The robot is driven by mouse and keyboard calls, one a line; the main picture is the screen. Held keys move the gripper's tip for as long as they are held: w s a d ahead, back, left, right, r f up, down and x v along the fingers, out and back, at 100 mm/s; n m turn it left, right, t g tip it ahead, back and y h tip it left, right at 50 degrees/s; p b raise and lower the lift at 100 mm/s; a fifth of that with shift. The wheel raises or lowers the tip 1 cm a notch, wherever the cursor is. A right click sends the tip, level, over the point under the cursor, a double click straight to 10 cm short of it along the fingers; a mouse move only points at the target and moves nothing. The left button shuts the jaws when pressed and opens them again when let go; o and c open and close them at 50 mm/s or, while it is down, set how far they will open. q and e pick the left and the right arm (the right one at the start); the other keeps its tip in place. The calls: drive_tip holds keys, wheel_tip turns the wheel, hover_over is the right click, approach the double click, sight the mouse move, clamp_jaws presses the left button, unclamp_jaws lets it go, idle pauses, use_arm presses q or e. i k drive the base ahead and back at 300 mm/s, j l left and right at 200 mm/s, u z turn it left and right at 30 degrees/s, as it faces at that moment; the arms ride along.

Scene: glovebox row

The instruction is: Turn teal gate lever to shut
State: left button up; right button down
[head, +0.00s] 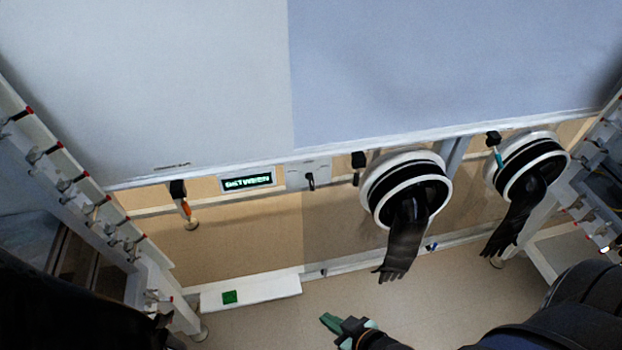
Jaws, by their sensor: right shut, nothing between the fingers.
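The teal gate lever (497,157) is a small handle hanging down from a black mount (493,139) under the front edge of the cabinet, at the right. It sits just left of the right glove port and points down, slightly tilted. My right gripper (331,321), with green fingers, is low in the picture, well below and left of the lever. It is shut and empty, touching nothing. My left gripper is not in view.
Two glove ports (367,186) (563,150) have black gloves (405,238) (512,222) hanging out. An orange-handled lever (185,208) is at left. A display (247,180) appears to read "BETWEEN", beside a panel with a black switch (310,181). A white step (250,290) carries a green square.

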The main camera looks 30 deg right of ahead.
sight(498, 157)
drive_tip(key=z, duration=1.2)
drive_tip(key=i+l+z, duration=0.45)
drive_tip(key=i+z, duration=0.3)
drive_tip(key=i+l, duration=0.1)
drive_tip(key=i, duration=0.1)
